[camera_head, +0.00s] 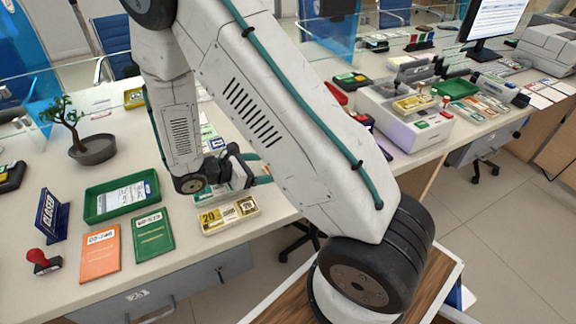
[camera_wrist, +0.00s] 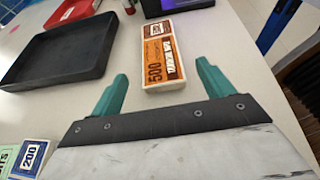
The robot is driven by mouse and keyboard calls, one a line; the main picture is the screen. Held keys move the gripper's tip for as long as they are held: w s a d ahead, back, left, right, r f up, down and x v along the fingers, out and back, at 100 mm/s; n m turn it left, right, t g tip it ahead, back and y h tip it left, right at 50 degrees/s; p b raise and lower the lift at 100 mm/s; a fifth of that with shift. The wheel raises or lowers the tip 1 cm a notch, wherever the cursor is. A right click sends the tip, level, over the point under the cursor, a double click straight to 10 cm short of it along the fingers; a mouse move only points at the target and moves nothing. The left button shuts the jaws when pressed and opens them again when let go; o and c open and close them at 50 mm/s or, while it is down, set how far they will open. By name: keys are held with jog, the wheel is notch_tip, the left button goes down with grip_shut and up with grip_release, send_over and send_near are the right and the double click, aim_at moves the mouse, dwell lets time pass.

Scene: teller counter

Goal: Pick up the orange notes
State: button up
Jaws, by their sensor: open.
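The orange notes (camera_wrist: 161,62), a bundle marked 500 with a white end, lie on the counter in the wrist view. In the camera_head view I cannot make them out; my arm covers much of the counter there. My gripper (camera_wrist: 161,78) is open, its two teal fingers apart and empty. The bundle lies ahead of the fingers, roughly in line with the gap between them. My gripper also shows in the camera_head view (camera_head: 262,169), low over the counter and partly hidden by my arm.
A dark empty tray (camera_wrist: 58,50) is left of the notes, with a red tray (camera_wrist: 72,10) behind it. Notes marked 200 (camera_wrist: 30,158) lie at lower left. A purple-screened device (camera_wrist: 165,5) stands beyond. Yellow notes (camera_head: 230,215) lie near the counter's front edge.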

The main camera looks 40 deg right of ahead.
jog(key=x, duration=0.6)
jog(key=shift+s+d, duration=0.1)
jog(key=shift+d, duration=0.15)
jog(key=shift+c, duration=0.3)
jog(key=c, duration=1)
jog(key=shift+c, duration=0.2)
jog(key=shift+r, duration=0.1)
